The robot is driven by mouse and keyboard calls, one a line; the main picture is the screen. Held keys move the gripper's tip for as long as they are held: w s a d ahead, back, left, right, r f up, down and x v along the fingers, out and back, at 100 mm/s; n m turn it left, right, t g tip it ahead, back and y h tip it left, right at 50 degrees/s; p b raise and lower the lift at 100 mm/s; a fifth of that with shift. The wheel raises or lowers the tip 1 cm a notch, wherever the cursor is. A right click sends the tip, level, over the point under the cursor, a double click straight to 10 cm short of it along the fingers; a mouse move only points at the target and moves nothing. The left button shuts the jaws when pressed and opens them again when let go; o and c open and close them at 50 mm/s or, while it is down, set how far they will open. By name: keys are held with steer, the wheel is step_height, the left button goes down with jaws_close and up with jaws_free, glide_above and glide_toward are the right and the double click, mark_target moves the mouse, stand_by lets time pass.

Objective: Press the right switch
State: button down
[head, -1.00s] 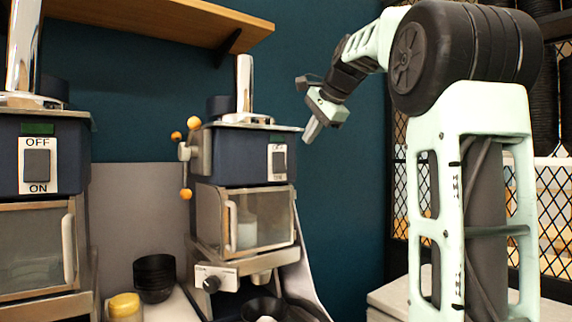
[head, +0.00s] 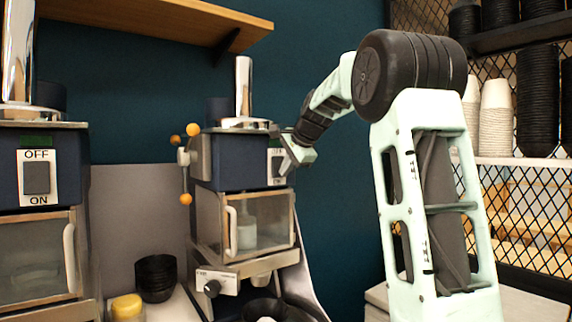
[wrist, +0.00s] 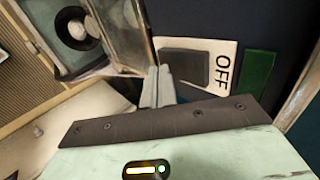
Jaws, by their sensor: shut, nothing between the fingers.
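The right switch is a dark rocker on a white OFF/ON plate on the front of the right blue machine (head: 225,160). In the head view my gripper (head: 285,170) is in front of that plate and hides part of it. In the wrist view the dark rocker (wrist: 190,66) lies just beyond my gripper (wrist: 161,72), with the OFF lettering to the right. My gripper is shut with nothing in it, its fingertips near the rocker's end away from OFF. I cannot tell whether they touch it. The ON lettering is hidden.
A left machine carries a similar switch (head: 37,178). A clear-doored compartment (head: 262,222) and a knob (head: 212,288) are below the right switch. An orange-balled handle (head: 184,165) is on the machine's left side. Black bowls (head: 156,277) and a yellow-lidded jar (head: 127,306) stand between the machines.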

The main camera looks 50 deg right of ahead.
stand_by(0.3)
steer(key=shift+w+f+t+b, duration=0.1)
steer(key=shift+w+t+b, duration=0.25)
steer(key=shift+b, duration=0.65)
steer(key=shift+s+r+p, duration=0.1)
steer(key=shift+r+p, duration=0.7)
steer(key=shift+r, duration=0.15)
